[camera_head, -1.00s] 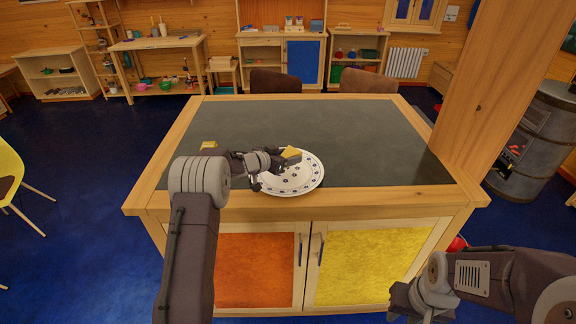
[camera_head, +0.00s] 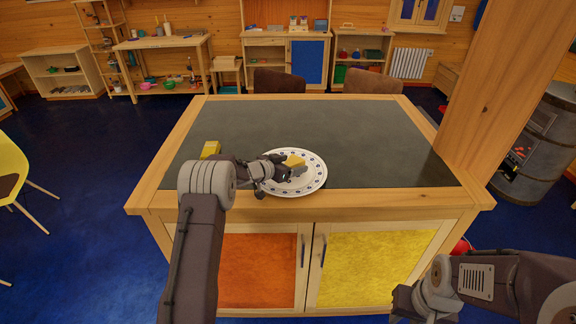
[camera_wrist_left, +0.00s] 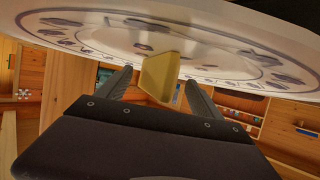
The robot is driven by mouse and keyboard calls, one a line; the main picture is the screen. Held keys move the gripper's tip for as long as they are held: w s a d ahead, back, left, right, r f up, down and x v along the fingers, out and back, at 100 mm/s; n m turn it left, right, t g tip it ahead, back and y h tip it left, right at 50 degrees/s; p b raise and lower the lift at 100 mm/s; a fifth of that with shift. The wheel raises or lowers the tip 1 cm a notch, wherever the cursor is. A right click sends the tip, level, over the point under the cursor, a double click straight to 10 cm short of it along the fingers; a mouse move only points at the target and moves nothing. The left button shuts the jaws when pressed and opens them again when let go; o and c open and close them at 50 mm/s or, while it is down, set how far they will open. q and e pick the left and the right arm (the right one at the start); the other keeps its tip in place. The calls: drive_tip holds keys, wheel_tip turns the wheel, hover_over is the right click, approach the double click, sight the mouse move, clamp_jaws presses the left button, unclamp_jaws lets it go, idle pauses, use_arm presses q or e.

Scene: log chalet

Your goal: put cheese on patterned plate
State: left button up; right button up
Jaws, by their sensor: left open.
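The yellow cheese wedge (camera_head: 294,161) is on the white patterned plate (camera_head: 312,182), near its middle. In the left wrist view the cheese (camera_wrist_left: 158,76) stands between the two dark fingers, close to the plate's face (camera_wrist_left: 110,36). My left gripper (camera_head: 285,171) is over the plate's left side with its fingers apart; the gap shows in the left wrist view (camera_wrist_left: 158,92). Part of the plate's left rim is hidden behind the gripper. My right arm is low at the right, and its finger state cannot be made out.
A second yellow block (camera_head: 210,149) lies on the dark tabletop (camera_head: 350,125), left of the plate, near my left arm. The table's right and back areas are clear. A wooden post (camera_head: 500,90) stands at the right; two chairs are behind the table.

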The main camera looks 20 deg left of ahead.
use_arm(q)
drive_tip(key=b+v, duration=0.1)
drive_tip(key=v, duration=1.1)
drive_tip(key=shift+r, duration=0.15)
drive_tip(key=shift+d, duration=0.1)
drive_tip(key=s+d+r, duration=0.2)
drive_tip(key=d+r, duration=0.5)
drive_tip(key=d, duration=0.4)
drive_tip(key=s+a+f+n+g+y, duration=0.1)
drive_tip(key=s+f+g+y, duration=0.1)
drive_tip(key=s+f, duration=0.4)
drive_tip(key=s+a+f+n+g+y, duration=0.2)
drive_tip(key=s+f+g, duration=0.3)
drive_tip(key=s, duration=0.8)
drive_tip(key=s+a+f+n+g+y, duration=0.1)
drive_tip(key=s+f+g, duration=0.3)
drive_tip(key=s, duration=0.6)
wheel_tip(320, 180, down, 3)
drive_tip(key=shift+s+a+r+n+y, duration=0.2)
drive_tip(key=shift+n+y, duration=0.2)
drive_tip(key=shift+n, duration=0.3)
drive_tip(key=shift+a, duration=0.1)
